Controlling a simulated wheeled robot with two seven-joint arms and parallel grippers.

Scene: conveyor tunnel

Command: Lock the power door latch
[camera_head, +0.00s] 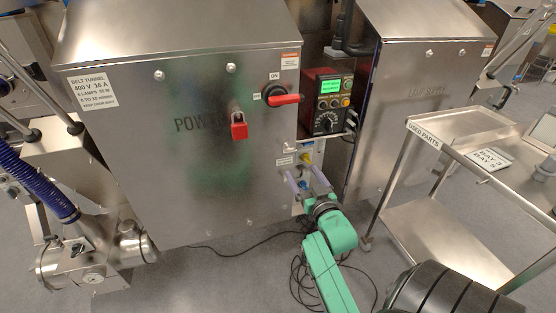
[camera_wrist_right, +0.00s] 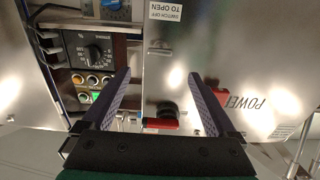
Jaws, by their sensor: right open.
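The power door (camera_head: 200,180) is a flat steel panel marked POWER and looks closed. A red rotary handle (camera_head: 285,99) on a black base lies level beside the ON mark; it also shows in the wrist view (camera_wrist_right: 162,124). A red padlock (camera_head: 239,128) hangs on the door. In the wrist view, a small metal fitting (camera_wrist_right: 160,47) sits near the door edge, by the label "switch off to open" (camera_wrist_right: 165,10); I cannot tell its state. My right gripper (camera_head: 303,173) is open and empty, in front of the door's lower right edge. My left gripper is out of view.
A control box with a green screen (camera_head: 330,88) and dial stands right of the door, above yellow and blue connectors. A steel cart (camera_head: 440,147) labelled "used parts" stands to the right. Black cables (camera_head: 245,250) lie on the floor below the cabinet.

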